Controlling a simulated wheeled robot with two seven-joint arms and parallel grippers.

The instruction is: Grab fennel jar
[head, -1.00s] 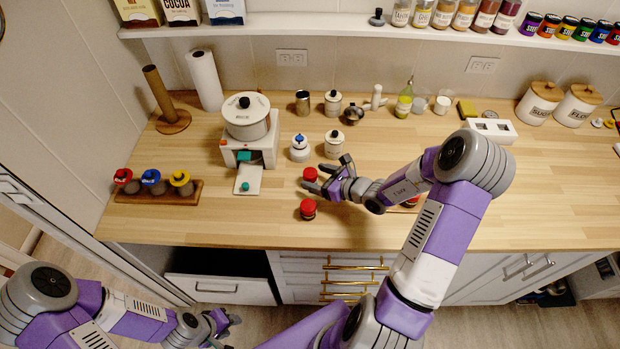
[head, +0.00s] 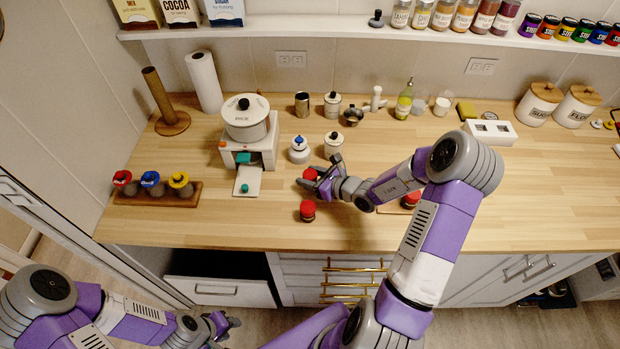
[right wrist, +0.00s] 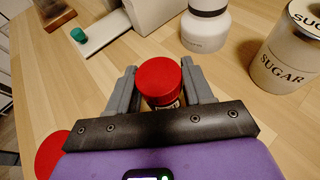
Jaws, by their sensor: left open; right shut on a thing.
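A small jar with a red lid (head: 309,174) stands on the wooden counter, its label too small to read as fennel. My right gripper (head: 316,181) is shut on this jar. In the right wrist view, the red-lidded jar (right wrist: 159,84) sits between the two grey fingers of the right gripper (right wrist: 159,74), with only a strip of label showing. A second red-lidded jar (head: 307,209) stands just in front of it. Another red-lidded one (head: 411,197) is partly hidden behind my right arm. My left gripper (head: 227,324) is open and empty, low in front of the counter.
A white stove-like stand (head: 263,150) with a pot (head: 246,119) is to the left of the held jar. A blue-topped canister (head: 300,149) and a sugar canister (head: 334,145) stand close behind. A rack of jars (head: 160,194) is at left.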

